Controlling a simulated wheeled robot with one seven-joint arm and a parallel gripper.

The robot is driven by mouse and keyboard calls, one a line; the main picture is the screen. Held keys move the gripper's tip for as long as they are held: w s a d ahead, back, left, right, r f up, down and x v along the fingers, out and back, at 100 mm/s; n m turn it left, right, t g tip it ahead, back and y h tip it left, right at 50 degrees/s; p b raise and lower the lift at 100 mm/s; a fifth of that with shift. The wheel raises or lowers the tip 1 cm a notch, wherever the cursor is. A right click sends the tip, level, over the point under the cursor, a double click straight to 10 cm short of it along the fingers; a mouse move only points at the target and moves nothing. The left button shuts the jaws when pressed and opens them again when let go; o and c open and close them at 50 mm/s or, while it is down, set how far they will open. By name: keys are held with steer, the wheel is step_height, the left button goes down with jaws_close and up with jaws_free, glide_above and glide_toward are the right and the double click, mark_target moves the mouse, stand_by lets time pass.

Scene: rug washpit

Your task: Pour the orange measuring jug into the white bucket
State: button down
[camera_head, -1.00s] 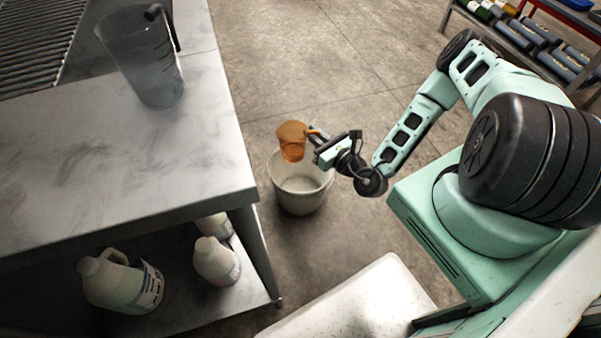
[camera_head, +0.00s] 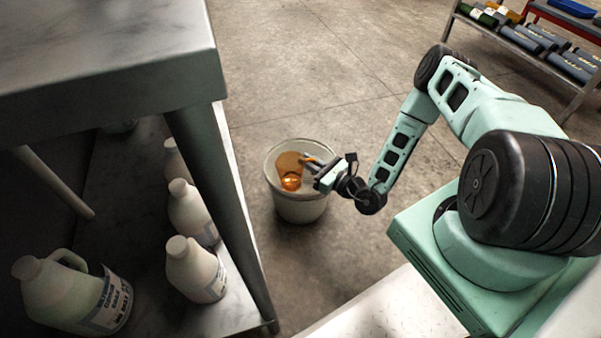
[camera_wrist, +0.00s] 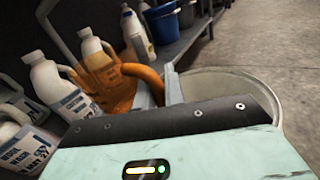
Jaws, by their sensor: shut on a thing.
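The orange measuring jug (camera_head: 290,172) is held by its handle in my gripper (camera_head: 322,172). In the head view the jug shows over the mouth of the white bucket (camera_head: 300,208), which stands on the floor. I cannot tell its exact height above the rim. The jug looks roughly upright there, with a darker orange patch low in it. In the wrist view the jug (camera_wrist: 108,85) shows at left of centre, its handle running into the gripper (camera_wrist: 168,88). The bucket rim (camera_wrist: 240,76) shows at the right. The jug's contents cannot be made out clearly.
A metal table (camera_head: 110,80) stands to the left, its leg (camera_head: 225,190) close to the bucket. Several white bottles (camera_head: 196,268) sit on its lower shelf. The floor beyond the bucket is clear.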

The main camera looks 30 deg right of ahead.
steer(key=shift+w+d+f+y+b, duration=0.1)
steer(key=shift+w+f+y+b, duration=0.1)
steer(key=shift+f+b, duration=0.6)
steer(key=shift+w+f+y+b, duration=0.1)
steer(key=shift+w+f+b, duration=0.2)
steer(key=shift+f, duration=0.8)
steer(key=shift+f, duration=0.1)
steer(key=shift+w+d+f+m+g+y+b, duration=0.3)
steer(key=shift+f+m+g+b, duration=0.45)
steer(key=shift+m+g+b, duration=0.55)
steer(key=shift+w+d+f+m+g+y+b, duration=0.15)
steer(key=shift+w+d+f+m+g+b, duration=0.2)
steer(key=shift+f+m+g+b, duration=0.9)
steer(key=shift+w+d+f+m+g+y+b, duration=0.3)
steer(key=shift+m+g+b, duration=0.45)
steer(key=shift+m+b, duration=1.15)
steer(key=shift+f+m, duration=0.15)
steer(key=shift+m, duration=0.4)
steer(key=shift+w+d+r+m+g+y, duration=0.25)
steer(key=shift+w+d+m+g, duration=0.05)
steer(key=shift+w+m+g, duration=0.1)
